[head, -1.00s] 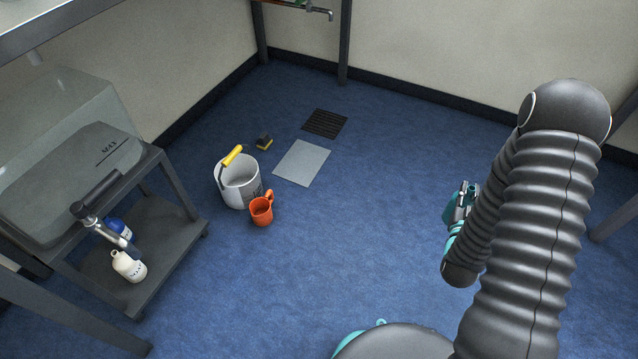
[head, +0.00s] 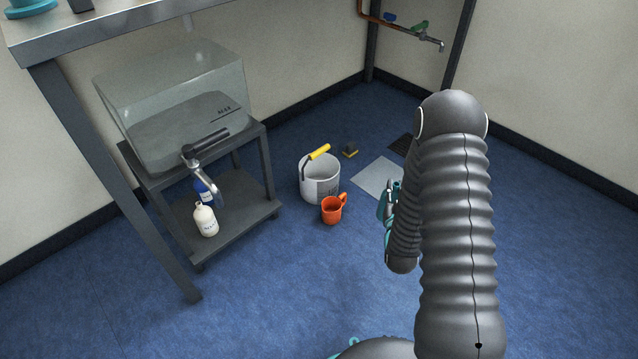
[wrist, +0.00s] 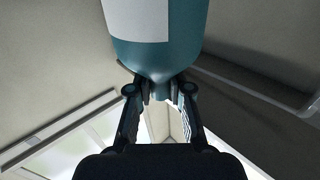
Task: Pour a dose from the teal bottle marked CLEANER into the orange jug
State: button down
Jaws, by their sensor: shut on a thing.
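The orange jug (head: 332,210) stands on the blue floor, just in front of the grey bucket, with its handle toward the right. My gripper (wrist: 162,92) is shut on a teal bottle (wrist: 158,58) with a white label, seen close up in the wrist view. No writing on the label can be read. In the head view a small part of my gripper (head: 388,205) shows at the left edge of my arm, to the right of the jug and apart from it. My arm hides most of the gripper and bottle there.
The bucket (head: 320,180) with a yellow grip stands behind the jug. A low cart (head: 235,215) at left carries a clear tank (head: 175,110), a white bottle (head: 205,221) and a blue bottle (head: 203,190). A grey floor plate (head: 376,177) lies behind. Floor in front of the jug is clear.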

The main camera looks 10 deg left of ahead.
jog(key=w+a+f+y+b, duration=0.1)
jog(key=w+a+f+b, duration=0.1)
jog(key=w+a+f, duration=0.5)
jog(key=w+a+f+y+b, duration=0.2)
jog(key=w+a+f, duration=0.5)
jog(key=a, duration=0.6)
jog(key=shift+w+a+f+g+b, duration=0.35)
jog(key=shift+w+b, duration=0.25)
jog(key=shift+b, duration=0.65)
jog(key=shift+a+m+b, duration=0.1)
jog(key=shift+m+b, duration=0.3)
jog(key=shift+m, duration=0.3)
